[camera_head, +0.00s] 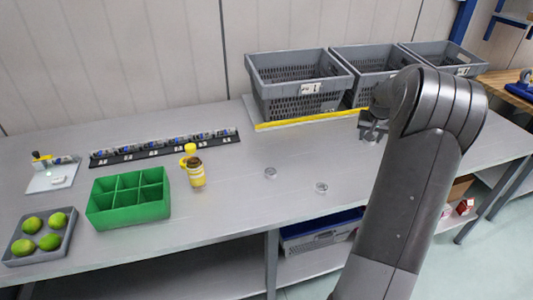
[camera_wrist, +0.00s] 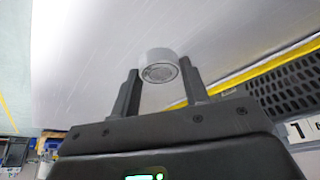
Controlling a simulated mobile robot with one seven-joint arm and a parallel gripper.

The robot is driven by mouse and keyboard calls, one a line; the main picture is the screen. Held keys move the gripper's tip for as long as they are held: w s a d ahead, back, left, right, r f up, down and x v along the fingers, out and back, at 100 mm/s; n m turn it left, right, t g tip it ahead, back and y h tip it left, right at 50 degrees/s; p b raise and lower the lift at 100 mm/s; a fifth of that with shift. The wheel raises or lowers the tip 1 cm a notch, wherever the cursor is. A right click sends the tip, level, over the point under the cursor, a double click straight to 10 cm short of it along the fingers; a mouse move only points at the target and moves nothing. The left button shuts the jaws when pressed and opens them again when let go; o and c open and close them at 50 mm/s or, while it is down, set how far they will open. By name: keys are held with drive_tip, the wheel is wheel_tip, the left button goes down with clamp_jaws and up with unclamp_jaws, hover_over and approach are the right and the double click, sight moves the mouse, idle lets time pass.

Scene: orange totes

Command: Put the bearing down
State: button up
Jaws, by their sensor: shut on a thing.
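My gripper (camera_wrist: 158,72) is shut on the bearing (camera_wrist: 159,64), a short silvery ring, held between the two dark fingertips in the wrist view. The grey table top lies behind it there; the gap between bearing and table cannot be told. In the head view my gripper (camera_head: 373,130) is over the right part of the table, in front of the grey crates, partly covered by my arm. The bearing cannot be made out there. Two similar small rings lie apart on the table, one (camera_head: 270,173) left of the other (camera_head: 321,188).
Three grey crates stand along the back, the nearest labelled crate (camera_head: 300,105) behind a yellow strip (camera_head: 310,118). The table's middle is mostly clear.

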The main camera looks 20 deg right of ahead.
drive_tip(key=w+a+n+y, duration=0.2)
drive_tip(key=w+a+n, duration=0.4)
drive_tip(key=a, duration=0.7)
drive_tip(key=n+y, duration=0.2)
drive_tip(key=n, duration=0.2)
hover_over(255, 154)
drive_tip(key=s, duration=0.2)
drive_tip(key=shift+t, duration=0.4)
drive_tip(key=f, duration=0.6)
drive_tip(key=shift+w+d+f, duration=0.1)
drive_tip(key=shift+d+f, duration=0.1)
drive_tip(key=shift+d, duration=0.15)
drive_tip(key=shift+w+a+f, duration=0.1)
drive_tip(key=shift+f, duration=1.95)
drive_tip(key=shift+f, duration=0.15)
drive_tip(key=o, duration=1)
